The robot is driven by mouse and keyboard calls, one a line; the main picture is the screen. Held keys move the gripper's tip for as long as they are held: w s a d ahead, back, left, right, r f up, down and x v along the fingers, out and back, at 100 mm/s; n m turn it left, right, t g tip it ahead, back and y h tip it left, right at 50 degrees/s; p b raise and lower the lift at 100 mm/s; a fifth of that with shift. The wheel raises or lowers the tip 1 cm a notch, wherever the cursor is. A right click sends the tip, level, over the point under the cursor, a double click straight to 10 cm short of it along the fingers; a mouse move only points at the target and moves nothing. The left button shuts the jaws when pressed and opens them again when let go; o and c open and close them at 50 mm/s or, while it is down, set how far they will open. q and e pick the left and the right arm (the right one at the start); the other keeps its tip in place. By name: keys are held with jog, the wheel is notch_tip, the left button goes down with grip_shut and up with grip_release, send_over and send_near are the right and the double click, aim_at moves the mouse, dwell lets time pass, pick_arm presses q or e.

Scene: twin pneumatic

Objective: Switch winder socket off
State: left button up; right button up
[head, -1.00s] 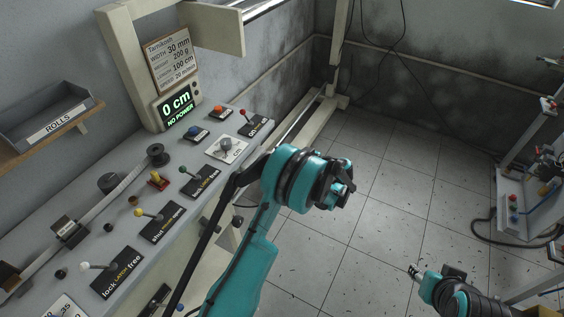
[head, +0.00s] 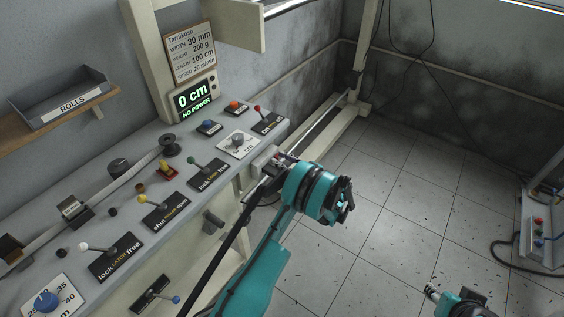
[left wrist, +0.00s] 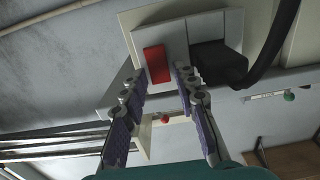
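The winder socket is a pale box (left wrist: 205,32) with a red rocker switch (left wrist: 157,64) and a black plug (left wrist: 218,62) beside it, from which a thick black cable runs. In the head view the pale socket (head: 262,159) is on the front side of the bench, partly hidden by my left gripper (head: 283,160). In the left wrist view my left gripper (left wrist: 161,78) is open, its fingertips just in front of the socket on either side of the red switch. Contact cannot be told. My right gripper (head: 432,292) is low at the right, far from the socket; its fingers are too small to read.
The bench holds several levers, a blue knob (head: 46,300) and a display (head: 194,100) reading "0 cm NO POWER". A red-knobbed lever (head: 257,108) stands at the bench's far end. The tiled floor (head: 400,190) right of the bench is clear.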

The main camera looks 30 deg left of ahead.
pick_arm(q)
grip_shut()
jog(key=shift+f+y, duration=0.25)
jog(key=shift+y, duration=0.85)
grip_release()
jog(key=shift+d, duration=0.15)
jog(key=v, duration=1.1)
jog(key=shift+d, duration=0.35)
jog(key=shift+s+f, duration=0.1)
jog(key=shift+s, duration=0.05)
